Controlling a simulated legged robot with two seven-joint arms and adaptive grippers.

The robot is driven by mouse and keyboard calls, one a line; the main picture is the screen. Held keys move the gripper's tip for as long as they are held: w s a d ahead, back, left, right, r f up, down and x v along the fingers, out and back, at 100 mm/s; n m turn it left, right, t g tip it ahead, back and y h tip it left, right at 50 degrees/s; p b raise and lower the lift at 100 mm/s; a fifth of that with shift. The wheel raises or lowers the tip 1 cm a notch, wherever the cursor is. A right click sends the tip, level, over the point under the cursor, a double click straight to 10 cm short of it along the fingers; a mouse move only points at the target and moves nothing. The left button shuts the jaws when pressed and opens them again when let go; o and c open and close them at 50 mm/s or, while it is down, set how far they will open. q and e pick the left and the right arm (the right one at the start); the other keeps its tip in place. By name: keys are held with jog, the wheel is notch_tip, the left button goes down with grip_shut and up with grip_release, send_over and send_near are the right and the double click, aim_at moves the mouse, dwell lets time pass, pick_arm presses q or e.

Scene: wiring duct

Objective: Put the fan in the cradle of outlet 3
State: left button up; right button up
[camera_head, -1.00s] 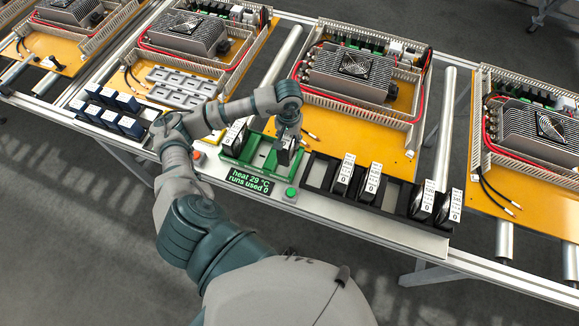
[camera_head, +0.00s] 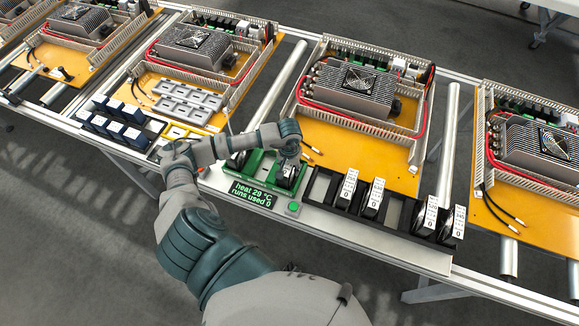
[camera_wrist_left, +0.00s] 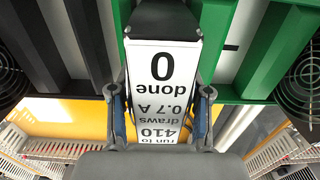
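A black fan with a white label (camera_wrist_left: 163,75) reading "0 done, draws 0.7 A, run to 410" fills the middle of the left wrist view. My left gripper (camera_wrist_left: 160,95) has a finger on each side of it and appears shut on it. In the head view my left gripper (camera_head: 289,165) points down at the right end of the green cradle block (camera_head: 262,165), with the fan (camera_head: 287,179) low at that end. Whether the fan is fully seated is hidden. Another fan (camera_head: 236,159) stands at the block's left end, partly behind my arm. Outlet numbers are not legible.
A black rack (camera_head: 318,187) to the right holds several labelled fans (camera_head: 372,198) with empty slots between. A display (camera_head: 252,194) reads "heat 29 °C, runs used 0", beside a green button (camera_head: 293,208). Dark blue blocks (camera_head: 113,131) stand left. Finned units (camera_head: 357,90) lie behind.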

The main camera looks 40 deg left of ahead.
pick_arm(q)
jog(key=shift+o, duration=1.1)
pick_arm(e)
jog(key=shift+a, duration=0.45)
pick_arm(q)
notch_tip(320, 180, up, 7)
jog(key=shift+f+b, duration=0.1)
jog(key=shift+b, duration=0.2)
notch_tip(320, 180, up, 5)
jog(key=shift+r, duration=0.2)
pick_arm(e)
jog(key=shift+w+d+f, duration=0.1)
jog(key=shift+w+d, duration=0.15)
jog(key=shift+w, duration=0.65)
jog(key=shift+s, duration=0.15)
jog(key=shift+a, duration=0.1)
